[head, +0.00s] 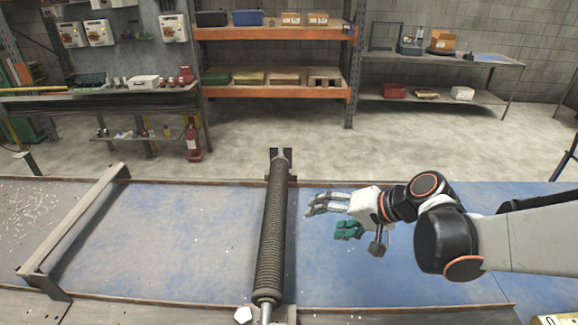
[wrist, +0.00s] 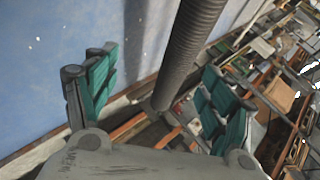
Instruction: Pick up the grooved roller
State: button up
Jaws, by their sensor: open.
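The grooved roller (head: 272,230) is a long dark ribbed cylinder lying across the blue table, running from the near edge to the far edge, with a bracket at its far end. My gripper (head: 328,218) is to the right of the roller, open, with its fingers pointing left toward it and a visible gap between. In the wrist view the grooved roller (wrist: 188,45) runs down between the two spread green-padded fingers of my gripper (wrist: 158,88). Nothing is held. Whether the fingers touch the roller cannot be told from the wrist view.
The blue table (head: 170,250) is mostly bare. A metal crossbar (head: 75,220) stands on its left part, with pale scraps (head: 25,212) beyond it. A white nut-like piece (head: 243,315) lies near the roller's near end. Shelves (head: 272,93) stand well behind the table.

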aim_at(286, 215)
jog(key=w+a+f, duration=0.1)
jog(key=a, duration=0.2)
jog(key=w+a+f+y, duration=0.1)
jog(key=w+a, duration=0.1)
jog(key=w+a+f+y, duration=0.1)
jog(key=a+f, duration=0.1)
jog(key=a, duration=0.1)
jog(key=shift+w+a+f, duration=0.1)
jog(key=shift+w+a, duration=0.2)
jog(key=shift+w, duration=0.05)
jog(key=shift+a+r+b+x, duration=0.15)
jog(key=shift+b+x, duration=0.4)
jog(key=shift+x, duration=1.05)
jog(key=shift+a+r+b+x, duration=0.15)
jog(key=shift+b+x, duration=0.4)
jog(key=shift+x, duration=1.05)
jog(key=shift+s, duration=0.2)
grip_shut()
